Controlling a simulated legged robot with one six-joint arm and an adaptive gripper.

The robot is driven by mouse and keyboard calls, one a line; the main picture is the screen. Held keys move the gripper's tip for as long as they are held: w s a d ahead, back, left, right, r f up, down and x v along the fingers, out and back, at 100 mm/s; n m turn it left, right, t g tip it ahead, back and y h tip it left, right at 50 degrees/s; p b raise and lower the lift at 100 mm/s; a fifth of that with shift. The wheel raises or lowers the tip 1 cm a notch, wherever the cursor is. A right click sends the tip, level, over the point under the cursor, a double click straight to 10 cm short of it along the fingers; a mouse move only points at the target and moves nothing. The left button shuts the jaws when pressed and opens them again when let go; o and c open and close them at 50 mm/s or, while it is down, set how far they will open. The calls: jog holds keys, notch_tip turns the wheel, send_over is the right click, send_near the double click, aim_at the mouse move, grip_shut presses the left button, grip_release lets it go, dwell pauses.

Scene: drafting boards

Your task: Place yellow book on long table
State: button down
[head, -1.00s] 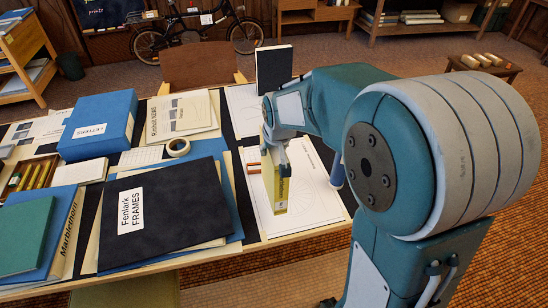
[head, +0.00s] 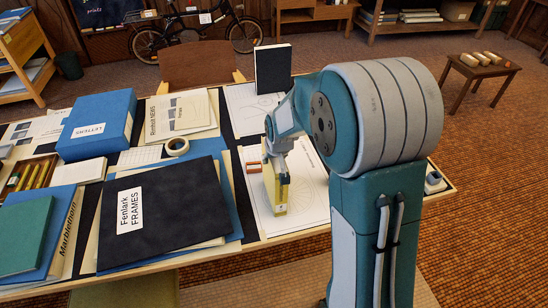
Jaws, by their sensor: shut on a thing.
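The yellow book (head: 277,192) stands upright, spine toward me, over the white drawing sheets on the right part of the long table (head: 295,233). My gripper (head: 277,160) is shut on its upper part from above. The book's lower edge is at or just above the sheet; I cannot tell whether it touches. My arm comes in from the right and hides part of the table behind it.
A black book (head: 273,68) stands upright behind my gripper. A black Fenlark folder (head: 165,212) lies to the left, with a tape roll (head: 177,146) and a blue box (head: 98,124) beyond. A small red-orange item (head: 253,167) lies beside the yellow book. Sheet space is free around it.

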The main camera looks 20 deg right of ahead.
jog(key=shift+c, duration=0.6)
grip_release()
jog(key=v, duration=1.2)
jog(key=shift+r, duration=0.1)
jog(key=s+r, duration=0.3)
jog(key=s, duration=0.8)
jog(key=s+r+t, duration=0.1)
jog(key=s+r, duration=0.3)
jog(key=s, duration=0.8)
jog(key=shift+s+a, duration=0.2)
jog(key=shift+a, duration=0.05)
